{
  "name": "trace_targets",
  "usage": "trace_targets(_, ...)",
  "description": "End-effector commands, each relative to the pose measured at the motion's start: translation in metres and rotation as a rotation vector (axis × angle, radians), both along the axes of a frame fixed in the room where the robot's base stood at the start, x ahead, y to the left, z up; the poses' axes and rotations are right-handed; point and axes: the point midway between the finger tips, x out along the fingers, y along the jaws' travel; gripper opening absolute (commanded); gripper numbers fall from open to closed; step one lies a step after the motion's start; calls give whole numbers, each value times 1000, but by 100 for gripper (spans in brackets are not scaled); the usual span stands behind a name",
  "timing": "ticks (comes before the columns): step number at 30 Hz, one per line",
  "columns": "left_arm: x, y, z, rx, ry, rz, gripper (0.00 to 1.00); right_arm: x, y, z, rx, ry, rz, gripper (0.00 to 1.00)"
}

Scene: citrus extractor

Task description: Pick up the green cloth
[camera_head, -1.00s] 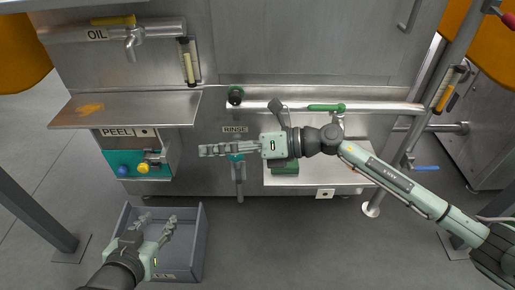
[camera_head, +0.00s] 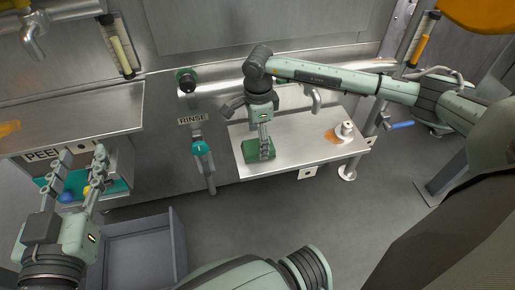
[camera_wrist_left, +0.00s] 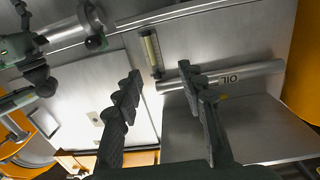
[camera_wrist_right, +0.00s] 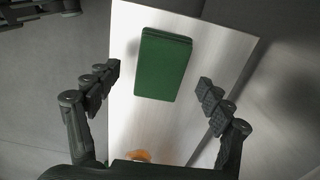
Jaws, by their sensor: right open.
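The green cloth (camera_head: 257,151) is a folded dark green block lying on the left part of a low metal shelf (camera_head: 298,153). My right gripper (camera_head: 266,150) hangs over it, pointing down, in the head view, and hides part of it. In the right wrist view the cloth (camera_wrist_right: 163,64) lies ahead of and between the open fingers (camera_wrist_right: 160,84), which do not touch it. My left gripper (camera_head: 77,162) is raised at the left, in front of the peel panel. In the left wrist view its fingers (camera_wrist_left: 158,78) are spread apart and empty.
A grey bin (camera_head: 137,250) stands on the floor at lower left. A rinse valve with a teal handle (camera_head: 201,148) is left of the shelf. A steel pipe runs above the shelf.

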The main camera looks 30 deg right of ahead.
Motion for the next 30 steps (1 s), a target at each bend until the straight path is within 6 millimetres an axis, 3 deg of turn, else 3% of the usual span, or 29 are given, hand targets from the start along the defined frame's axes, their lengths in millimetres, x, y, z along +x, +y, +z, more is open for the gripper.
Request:
trace_targets(4, -1, -4, 8, -19, -38, -8, 40, 0, -1, -17, 0, 1, -1, 80)
trace_targets(12, -1, -5, 10, -22, -44, -9, 40, 0, -1, -19, 1, 0, -1, 80)
trace_targets(25, -1, -5, 10, -22, -43, -10, 40, 0, -1, -19, 1, 0, -1, 27)
trace_targets(30, -1, -5, 10, -22, -43, -10, 40, 0, 0, -19, 2, -1, -1, 27)
